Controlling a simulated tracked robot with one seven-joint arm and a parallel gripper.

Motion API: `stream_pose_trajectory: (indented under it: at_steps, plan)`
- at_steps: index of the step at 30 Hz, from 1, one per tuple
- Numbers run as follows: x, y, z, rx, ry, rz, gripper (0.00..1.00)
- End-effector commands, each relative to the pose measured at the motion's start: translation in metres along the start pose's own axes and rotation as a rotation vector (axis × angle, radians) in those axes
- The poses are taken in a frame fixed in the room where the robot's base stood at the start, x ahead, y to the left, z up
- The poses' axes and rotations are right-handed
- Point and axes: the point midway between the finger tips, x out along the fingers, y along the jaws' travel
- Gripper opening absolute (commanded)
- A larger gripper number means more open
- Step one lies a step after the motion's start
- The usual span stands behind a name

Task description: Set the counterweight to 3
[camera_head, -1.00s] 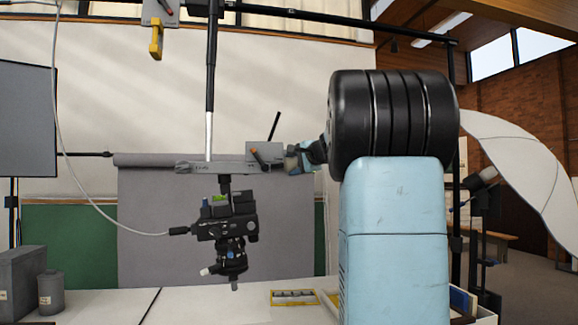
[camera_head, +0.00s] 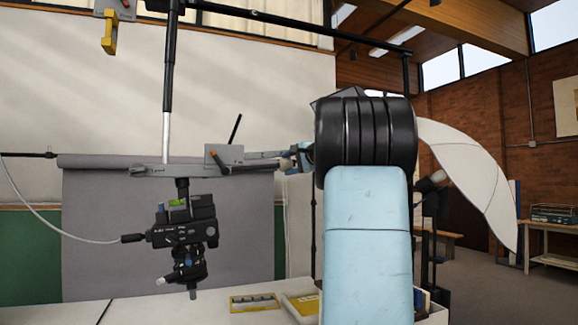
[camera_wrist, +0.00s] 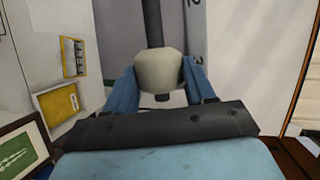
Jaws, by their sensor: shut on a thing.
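The grey horizontal arm (camera_head: 150,171) has a grey block (camera_head: 216,156) with an orange-tipped lever. A thin bar runs right from the block to a pale knob-like piece (camera_head: 287,163), which may be the counterweight. My gripper (camera_head: 298,158) is at that piece. In the wrist view, the blue fingers of my gripper (camera_wrist: 162,85) are shut around the pale rounded piece (camera_wrist: 157,66), with a dark rod behind it. A grey surface (camera_wrist: 195,35) beside it bears a mark like "2"; the setting itself cannot be read.
A black post (camera_head: 169,75) rises behind the arm. A white table (camera_head: 150,309) below holds a yellow-framed case (camera_head: 254,302) and a yellowish box (camera_head: 301,306). A white umbrella (camera_head: 470,172) stands at right. A yellow hook (camera_head: 109,32) hangs at upper left.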

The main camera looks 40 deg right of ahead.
Motion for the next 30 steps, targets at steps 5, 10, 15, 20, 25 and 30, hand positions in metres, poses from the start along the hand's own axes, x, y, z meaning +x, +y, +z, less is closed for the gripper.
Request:
stream_pose_trajectory:
  at_steps: [5, 10, 15, 20, 25, 30]
  plan:
    - [0.001, 0.003, 0.001, 0.000, -0.004, 0.004, 0.69]
    - [0.001, 0.001, 0.001, 0.000, -0.004, 0.002, 0.80]
    - [0.001, 0.001, 0.002, -0.001, -0.004, 0.002, 0.80]
    - [-0.008, 0.001, 0.002, -0.001, -0.003, 0.002, 0.80]
    - [-0.036, 0.000, 0.002, -0.001, -0.001, 0.001, 0.80]
    - [-0.070, 0.001, 0.001, -0.001, -0.001, 0.001, 0.80]
